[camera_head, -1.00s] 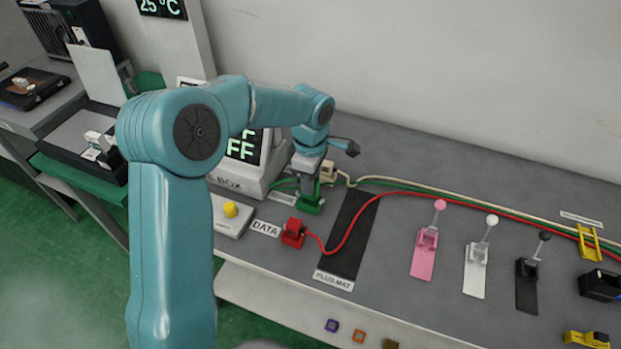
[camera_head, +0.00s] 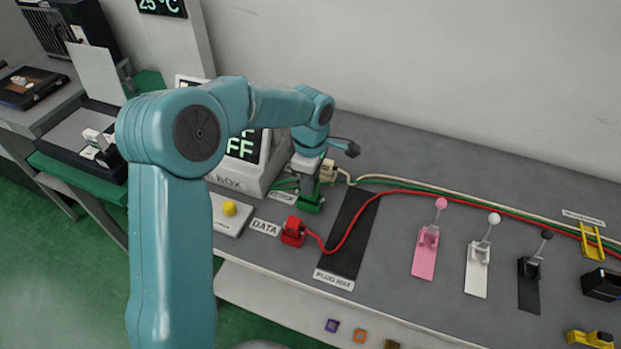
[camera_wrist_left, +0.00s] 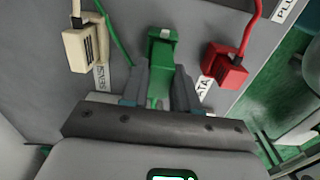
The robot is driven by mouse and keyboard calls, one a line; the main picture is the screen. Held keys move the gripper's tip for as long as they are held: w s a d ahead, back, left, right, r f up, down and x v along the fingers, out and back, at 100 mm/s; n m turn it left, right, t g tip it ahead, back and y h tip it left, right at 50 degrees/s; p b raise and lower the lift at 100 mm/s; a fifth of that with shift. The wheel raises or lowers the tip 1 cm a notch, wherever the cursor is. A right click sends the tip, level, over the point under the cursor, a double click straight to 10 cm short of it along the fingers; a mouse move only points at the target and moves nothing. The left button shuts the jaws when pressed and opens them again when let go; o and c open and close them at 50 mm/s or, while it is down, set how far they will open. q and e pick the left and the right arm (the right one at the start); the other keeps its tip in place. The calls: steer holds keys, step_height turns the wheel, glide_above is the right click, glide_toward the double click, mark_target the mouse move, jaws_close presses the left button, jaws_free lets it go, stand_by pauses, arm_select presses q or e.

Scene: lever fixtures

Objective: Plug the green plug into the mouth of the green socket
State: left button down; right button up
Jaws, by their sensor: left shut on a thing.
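My left gripper (camera_head: 309,188) points down at the back left of the bench, beside the box. Its fingers (camera_wrist_left: 162,88) are shut on the green plug (camera_wrist_left: 158,88), which is mostly hidden between them. A green block, which looks like the green socket (camera_wrist_left: 161,49), lies just beyond the fingertips in the left wrist view. Green also shows under the gripper in the head view (camera_head: 310,207). The green plug and socket are close together or touching; I cannot tell whether the plug sits in the mouth. My right gripper is not in view.
A red plug and socket (camera_head: 292,231) stand close on the near side, and a cream one (camera_head: 328,168) behind. Red, green and cream cables run right along the wall side. Pink, white and black levers stand farther right.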

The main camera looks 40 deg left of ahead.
arm_select(q)
steer(key=shift+f+b, duration=1.3)
steer(key=shift+f, duration=0.3)
steer(key=c, duration=0.8)
jaws_free()
steer(key=shift+r, duration=0.1)
step_height(320, 180, up, 16)
steer(key=shift+r+p, duration=0.1)
steer(key=shift+p, duration=0.65)
steer(key=shift+r, duration=0.1)
